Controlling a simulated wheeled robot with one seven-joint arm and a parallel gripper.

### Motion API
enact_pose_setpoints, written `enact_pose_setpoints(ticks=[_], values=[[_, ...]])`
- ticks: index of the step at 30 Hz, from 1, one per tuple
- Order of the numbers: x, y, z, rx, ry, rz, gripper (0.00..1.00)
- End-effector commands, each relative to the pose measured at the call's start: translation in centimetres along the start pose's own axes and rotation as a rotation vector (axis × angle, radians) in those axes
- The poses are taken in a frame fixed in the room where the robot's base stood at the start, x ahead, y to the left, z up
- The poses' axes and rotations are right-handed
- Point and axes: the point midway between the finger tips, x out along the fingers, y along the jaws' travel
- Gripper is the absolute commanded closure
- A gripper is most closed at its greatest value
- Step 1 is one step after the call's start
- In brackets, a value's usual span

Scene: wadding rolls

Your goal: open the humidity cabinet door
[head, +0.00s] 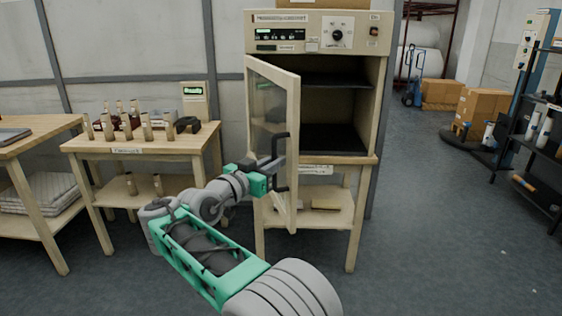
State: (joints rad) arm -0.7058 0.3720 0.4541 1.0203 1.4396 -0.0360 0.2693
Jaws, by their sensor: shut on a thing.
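The humidity cabinet (377,100) stands on a wooden stand, with a control panel (318,36) of dial and display on top. Its glazed door (290,85) is hinged on the left and stands wide open, swung out towards me. The dark interior (335,105) with a shelf shows to the right of the door. A black bar handle (287,160) is on the door. My gripper (276,170) is shut on this handle, at its lower half. The fingertips are small and partly hidden against the handle.
A wooden table (95,147) with several small rolls stands left of the cabinet. The stand's lower shelf (335,217) holds a flat item. A dark rack (535,150) stands at the far right. The grey floor (440,230) right of the cabinet is clear. Cardboard boxes (480,107) are behind.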

Motion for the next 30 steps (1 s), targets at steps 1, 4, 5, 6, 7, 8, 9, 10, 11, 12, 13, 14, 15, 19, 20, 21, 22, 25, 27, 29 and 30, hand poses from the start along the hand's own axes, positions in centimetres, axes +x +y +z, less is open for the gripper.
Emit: enact_pose_setpoints(ticks=[1, 4, 5, 6, 7, 8, 9, 10, 11, 12, 13, 14, 15, 19, 20, 21, 22, 25, 27, 29, 30], values=[[0.14, -0.12, -0.34, 0.004, 0.004, 0.0, 1.0], [0.34, -0.03, -0.37, 0.005, 0.004, 0.005, 1.0], [0.4, 0.01, -0.37, 0.005, 0.004, 0.007, 1.0], [0.46, 0.06, -0.38, 0.006, 0.005, 0.008, 1.0], [0.5, 0.09, -0.39, 0.006, 0.005, 0.008, 1.0], [0.53, 0.12, -0.4, 0.006, 0.005, 0.009, 1.0], [0.56, 0.14, -0.41, 0.006, 0.005, 0.009, 1.0], [0.57, 0.15, -0.42, 0.006, 0.005, 0.009, 1.0], [0.58, 0.14, -0.43, 0.006, 0.005, 0.009, 1.0], [0.57, 0.14, -0.44, 0.006, 0.005, 0.009, 1.0], [0.56, 0.13, -0.45, 0.006, 0.005, 0.008, 0.87], [0.55, 0.12, -0.45, 0.007, 0.005, 0.008, 0.84], [0.52, 0.11, -0.42, 0.006, 0.005, 0.008, 0.81], [0.41, 0.06, -0.31, 0.005, 0.004, 0.007, 0.7], [0.39, 0.04, -0.29, 0.004, 0.003, 0.007, 0.68], [0.36, 0.03, -0.27, 0.004, 0.003, 0.007, 0.66], [0.34, 0.01, -0.25, 0.004, 0.003, 0.007, 0.66], [0.29, -0.01, -0.21, 0.003, 0.002, 0.006, 0.66], [0.28, -0.01, -0.17, 0.003, 0.002, 0.006, 0.66], [0.4, 0.1, -0.05, 0.003, 0.002, 0.01, 0.66], [0.6, 0.28, 0.08, 0.004, 0.002, 0.015, 0.66]])
